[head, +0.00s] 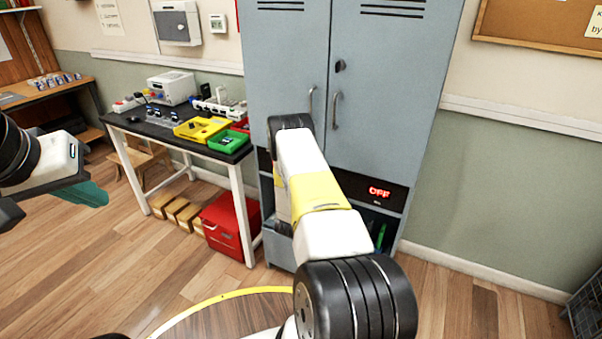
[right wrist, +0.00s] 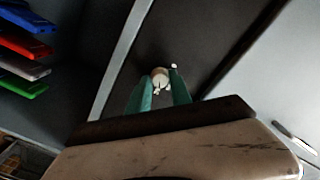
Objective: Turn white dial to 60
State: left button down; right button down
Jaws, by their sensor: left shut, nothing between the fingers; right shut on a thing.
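The white dial (right wrist: 160,74) sits on a dark panel in the right wrist view. The teal fingers of my right gripper (right wrist: 159,86) are shut on it, one on each side. A small dark mark shows on its face, but I cannot read a number. In the head view my right arm covers the dial and the right gripper. A red display (head: 380,192) on the dark strip of the grey locker (head: 385,75) reads OFF. My left gripper (head: 90,197) is shut and empty at the left edge, away from the locker.
A workbench (head: 150,128) with yellow and green trays (head: 229,141) stands left of the locker. A red box (head: 228,222) is under it. Coloured plates (right wrist: 22,45) show at the left of the right wrist view. The floor at right is mostly clear.

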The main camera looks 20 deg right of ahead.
jog(key=shift+a+f, duration=0.1)
jog(key=c, duration=1.2)
grip_release()
jog(key=shift+o, duration=0.2)
jog(key=v, duration=0.7)
jog(key=shift+s+a, duration=0.25)
